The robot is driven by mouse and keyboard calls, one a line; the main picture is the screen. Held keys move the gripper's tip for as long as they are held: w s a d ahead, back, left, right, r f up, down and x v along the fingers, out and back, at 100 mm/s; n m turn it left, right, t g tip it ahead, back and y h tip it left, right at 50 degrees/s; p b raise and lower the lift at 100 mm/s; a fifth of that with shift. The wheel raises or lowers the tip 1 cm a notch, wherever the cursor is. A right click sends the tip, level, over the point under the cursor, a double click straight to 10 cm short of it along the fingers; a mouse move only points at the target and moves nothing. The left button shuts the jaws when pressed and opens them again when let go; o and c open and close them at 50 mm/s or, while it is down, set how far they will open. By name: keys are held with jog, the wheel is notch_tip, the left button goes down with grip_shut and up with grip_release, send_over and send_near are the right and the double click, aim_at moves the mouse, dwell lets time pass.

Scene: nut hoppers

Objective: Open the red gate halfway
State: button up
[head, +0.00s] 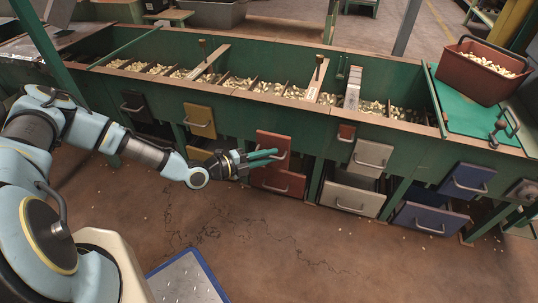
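The upper red gate (273,140) is a red panel on the front of the green hopper bench, with a bar handle at its right side. A second red panel (278,182) with its own handle sits just below it. My gripper (275,154) reaches in from the left, its teal fingers in front of the upper red gate and close to its handle. The fingers hide part of the gate and handle. I cannot tell whether they touch the handle, or whether they are open or shut.
Yellow (199,121), cream (371,158) and blue (467,180) gates line the same front. Nuts fill the divided trough above, where dark-knobbed levers (318,67) stand. A red bin of nuts (482,75) sits at the right.

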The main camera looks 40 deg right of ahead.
jog(key=shift+o, duration=1.2)
jog(key=shift+r, duration=0.1)
jog(key=p+v, duration=0.1)
jog(key=v, duration=0.9)
jog(key=shift+a+p, duration=0.3)
jog(key=shift+a, duration=0.05)
